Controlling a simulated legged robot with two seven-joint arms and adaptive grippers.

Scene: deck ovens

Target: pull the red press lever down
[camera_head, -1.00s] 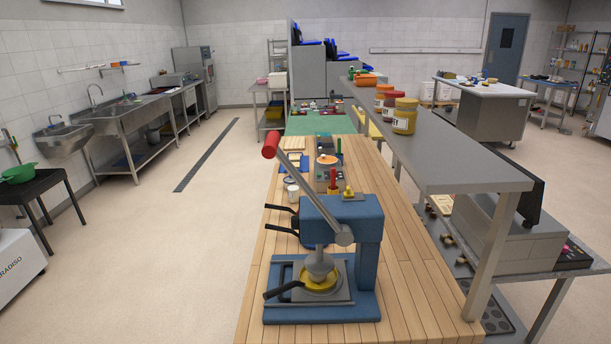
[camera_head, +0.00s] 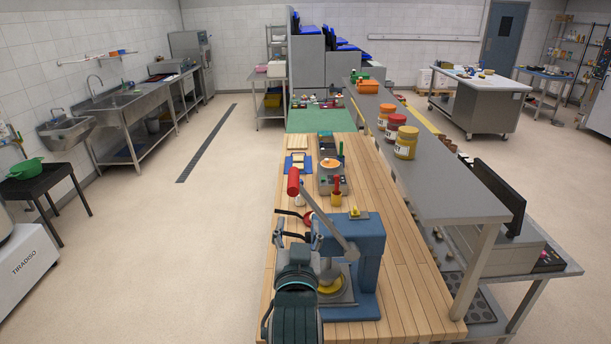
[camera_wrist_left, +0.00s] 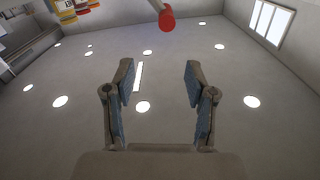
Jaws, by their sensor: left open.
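The blue press (camera_head: 370,240) stands at the near end of the wooden counter. Its grey lever slants up to the left and ends in a red handle (camera_head: 293,181). My left gripper (camera_head: 298,226) is in front of the press, below the red handle, and hides part of the press. Its fingers are spread and empty, apart from the handle. In the left wrist view the open fingers (camera_wrist_left: 158,76) point up toward the ceiling, and the red handle (camera_wrist_left: 167,20) shows beyond them, near the top edge. My right gripper does not show.
Behind the press, a grey device (camera_head: 333,183) and small items stand on the wooden counter (camera_head: 400,290). A steel shelf (camera_head: 445,180) with several jars runs along the right. Open floor (camera_head: 170,240) lies to the left.

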